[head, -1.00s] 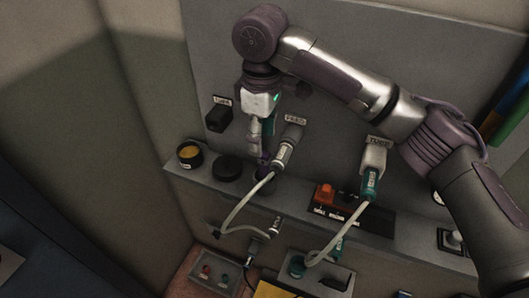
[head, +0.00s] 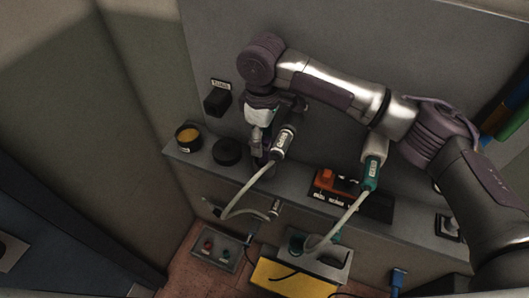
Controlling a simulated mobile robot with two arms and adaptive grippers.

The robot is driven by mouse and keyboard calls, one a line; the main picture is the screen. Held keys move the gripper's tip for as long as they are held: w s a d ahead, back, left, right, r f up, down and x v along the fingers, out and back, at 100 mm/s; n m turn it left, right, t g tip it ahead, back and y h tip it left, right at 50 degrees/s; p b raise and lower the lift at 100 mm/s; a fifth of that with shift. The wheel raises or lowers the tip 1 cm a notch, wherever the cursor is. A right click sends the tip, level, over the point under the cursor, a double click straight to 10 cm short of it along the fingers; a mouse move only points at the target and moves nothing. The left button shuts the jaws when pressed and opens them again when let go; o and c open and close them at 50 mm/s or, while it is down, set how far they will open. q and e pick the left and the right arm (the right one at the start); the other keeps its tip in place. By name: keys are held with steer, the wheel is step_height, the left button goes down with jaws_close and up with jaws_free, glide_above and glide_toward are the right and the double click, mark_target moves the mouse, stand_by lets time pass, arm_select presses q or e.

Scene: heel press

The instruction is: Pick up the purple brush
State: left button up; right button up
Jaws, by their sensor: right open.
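My right gripper (head: 257,152) is open and points down at the narrow grey shelf, just right of a round black lid (head: 227,151). A grey hand tool (head: 284,142) on a pale hose hangs just right of it and partly covers the fingers. I cannot clearly make out the purple brush; the spot at the fingertips is dark and partly hidden. My left gripper is not in view.
An open black tin with yellow contents (head: 188,138) stands on the shelf at left. A green-nosed tool (head: 372,172) hangs on a hose to the right, beside an orange-and-black block (head: 330,185). A button box (head: 218,248) and yellow item (head: 290,277) sit below.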

mark_target(265, 150)
steer(key=f, duration=0.1)
steer(key=f+p, duration=0.1)
steer(key=f, duration=0.1)
steer(key=f+p, duration=0.1)
steer(key=shift+w+d+f, duration=0.15)
steer(key=shift+d, duration=0.15)
steer(key=shift+f, duration=0.3)
steer(key=shift+c, duration=0.6)
jaws_close()
